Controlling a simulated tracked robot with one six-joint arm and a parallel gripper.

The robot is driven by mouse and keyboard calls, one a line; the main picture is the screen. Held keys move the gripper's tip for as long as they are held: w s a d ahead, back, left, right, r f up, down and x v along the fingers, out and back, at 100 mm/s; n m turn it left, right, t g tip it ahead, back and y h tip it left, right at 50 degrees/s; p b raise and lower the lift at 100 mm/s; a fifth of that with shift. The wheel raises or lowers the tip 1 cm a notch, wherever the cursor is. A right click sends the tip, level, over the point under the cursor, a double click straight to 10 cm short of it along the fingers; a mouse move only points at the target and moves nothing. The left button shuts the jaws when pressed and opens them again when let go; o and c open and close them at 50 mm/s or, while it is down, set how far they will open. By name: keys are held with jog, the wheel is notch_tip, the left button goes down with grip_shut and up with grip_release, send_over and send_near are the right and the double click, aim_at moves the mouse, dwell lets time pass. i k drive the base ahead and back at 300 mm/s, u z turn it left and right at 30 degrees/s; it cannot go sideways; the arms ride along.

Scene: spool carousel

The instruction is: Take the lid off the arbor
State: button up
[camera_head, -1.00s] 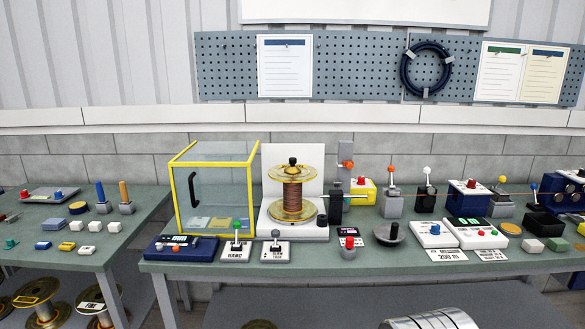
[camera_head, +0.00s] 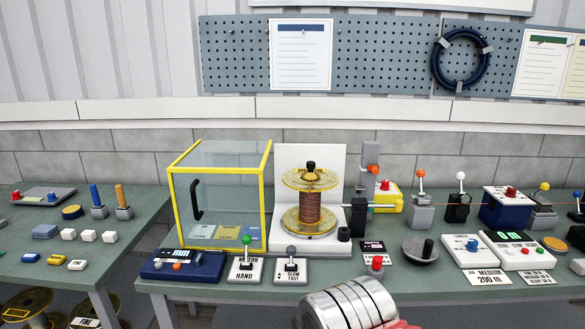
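The arbor stands against a white back plate on the bench and carries a spool (camera_head: 309,205) wound with brown wire between two clear amber flanges. A black cap (camera_head: 311,167) sits on top of the spool, at the arbor's upper end. I take this cap to be the lid; the arbor's shaft is hidden inside the spool. My silver arm link (camera_head: 345,305) shows at the bottom centre, in front of the bench, with a reddish part at its right. My gripper's fingers are not in view, so nothing shows touching the cap.
A yellow-framed clear box (camera_head: 220,197) with a black handle stands just left of the spool. A black post (camera_head: 359,216) stands close on its right. A dark disc with a black knob (camera_head: 420,251) lies farther right. Lever boxes and a blue console (camera_head: 182,265) line the front edge.

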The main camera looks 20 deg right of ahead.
aim_at(310, 174)
jog(key=z, duration=0.25)
jog(key=i, duration=1.05)
jog(key=z, duration=0.55)
